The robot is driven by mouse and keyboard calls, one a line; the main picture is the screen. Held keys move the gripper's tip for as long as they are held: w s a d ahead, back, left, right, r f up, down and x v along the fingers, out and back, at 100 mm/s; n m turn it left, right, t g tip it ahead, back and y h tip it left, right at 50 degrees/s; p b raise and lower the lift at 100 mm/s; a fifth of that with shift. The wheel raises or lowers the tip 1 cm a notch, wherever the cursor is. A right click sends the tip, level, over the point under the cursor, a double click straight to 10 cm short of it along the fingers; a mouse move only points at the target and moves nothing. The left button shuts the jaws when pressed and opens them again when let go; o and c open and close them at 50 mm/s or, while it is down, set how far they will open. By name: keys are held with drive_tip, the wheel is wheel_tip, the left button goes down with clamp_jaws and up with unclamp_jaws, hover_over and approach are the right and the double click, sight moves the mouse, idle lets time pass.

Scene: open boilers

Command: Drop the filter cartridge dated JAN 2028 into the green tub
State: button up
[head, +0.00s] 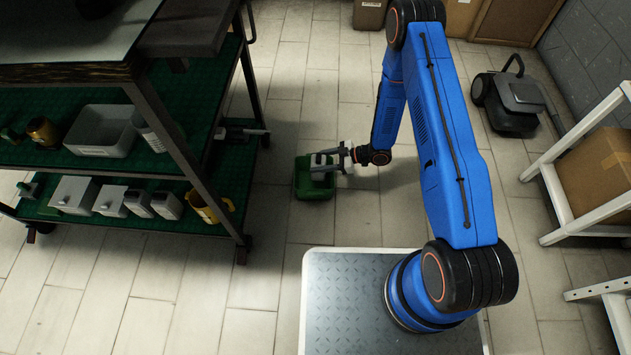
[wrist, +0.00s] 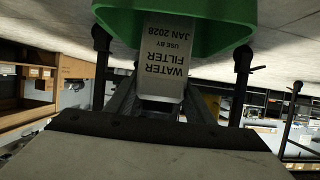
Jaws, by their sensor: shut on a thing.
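The filter cartridge (wrist: 163,62) is a pale grey block in the wrist view, printed "WATER FILTER, USE BY JAN 2028" and seen upside down. My gripper (head: 326,163) is shut on it. The green tub (head: 315,188) stands on the floor right of the shelf unit in the head view. The gripper and the cartridge are at the tub, over its opening as seen from above. In the wrist view the tub's green wall (wrist: 112,22) is behind the cartridge's far end. I cannot tell how deep the cartridge sits relative to the rim.
A green-shelved rack (head: 150,165) with a grey bin (head: 102,130), small boxes and a yellow mug (head: 208,208) stands at left. A black machine (head: 508,100) and a white rack (head: 590,170) are at right. The tiled floor around the tub is clear.

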drive_tip(key=shift+f, duration=0.85)
drive_tip(key=shift+a, duration=0.1)
drive_tip(key=o, duration=1.5)
drive_tip(key=v, duration=1.7)
drive_tip(key=shift+d, duration=0.25)
